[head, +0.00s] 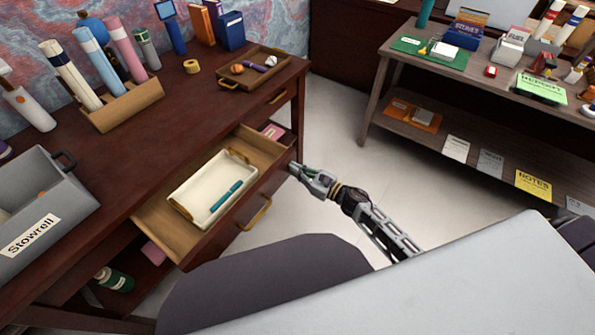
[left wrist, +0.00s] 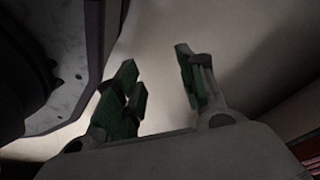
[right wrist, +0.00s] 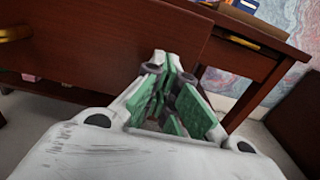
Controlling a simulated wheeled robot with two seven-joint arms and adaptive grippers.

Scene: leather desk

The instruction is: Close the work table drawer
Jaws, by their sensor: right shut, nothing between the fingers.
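The dark brown work table (head: 105,170) has a drawer (head: 232,234) that is pulled open toward the floor area. The drawer has a brass handle (head: 256,214) and holds a cream tray (head: 187,191) with a teal pen (head: 226,197). My right gripper (head: 298,170) is shut and empty at the right end of the drawer front. In the right wrist view its fingertips (right wrist: 165,62) lie against or just before the drawer front (right wrist: 100,50); exact contact is unclear. My left gripper (left wrist: 157,65) is open and empty, seen only in the left wrist view.
A wooden holder with rolls (head: 125,105), a small wooden tray (head: 255,68) and a grey Stowrell box (head: 45,205) stand on the work table. Another table (head: 455,75) stands at the right. Pale floor (head: 325,110) lies clear between them.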

